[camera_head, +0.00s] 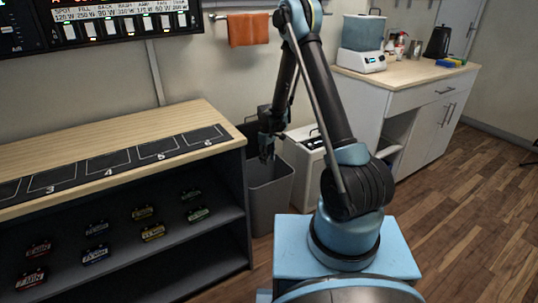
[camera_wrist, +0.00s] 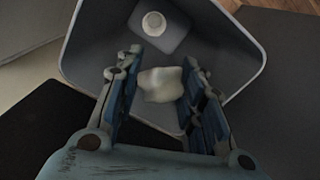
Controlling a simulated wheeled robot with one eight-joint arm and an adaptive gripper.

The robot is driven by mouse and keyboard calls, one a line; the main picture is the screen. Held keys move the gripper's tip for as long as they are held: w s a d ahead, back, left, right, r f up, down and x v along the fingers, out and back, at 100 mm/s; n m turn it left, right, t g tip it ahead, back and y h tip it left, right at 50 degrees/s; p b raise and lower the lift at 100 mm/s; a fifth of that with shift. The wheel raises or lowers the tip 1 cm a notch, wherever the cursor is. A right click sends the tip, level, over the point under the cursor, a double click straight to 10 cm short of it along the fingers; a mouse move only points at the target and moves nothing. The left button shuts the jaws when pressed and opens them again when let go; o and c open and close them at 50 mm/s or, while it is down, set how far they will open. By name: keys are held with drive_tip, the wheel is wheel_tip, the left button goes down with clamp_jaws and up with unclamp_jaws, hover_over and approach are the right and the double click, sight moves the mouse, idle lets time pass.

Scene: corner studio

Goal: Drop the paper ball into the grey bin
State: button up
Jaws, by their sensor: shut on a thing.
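The paper ball (camera_wrist: 161,84) is a crumpled off-white lump between the two fingers of my gripper (camera_wrist: 163,92) in the wrist view. My gripper is shut on it. The grey bin (camera_wrist: 240,85) opens below the fingers in the wrist view, with the ball over its opening. In the head view my gripper (camera_head: 267,150) points down at the grey bin (camera_head: 270,208), which stands on the floor beside the wooden shelf unit. The ball cannot be made out in the head view.
A white round object (camera_wrist: 153,23) lies inside the bin. The shelf unit (camera_head: 120,140) with numbered dark panels stands left of the bin. A white cabinet (camera_head: 310,160) stands close on the bin's right. A counter (camera_head: 410,73) with a dispenser (camera_head: 362,42) is further right.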

drive_tip(key=shift+f, duration=0.6)
drive_tip(key=o, duration=0.7)
drive_tip(key=shift+r, duration=0.1)
wheel_tip(320, 180, up, 12)
drive_tip(key=shift+f, duration=0.15)
drive_tip(key=shift+d, duration=0.1)
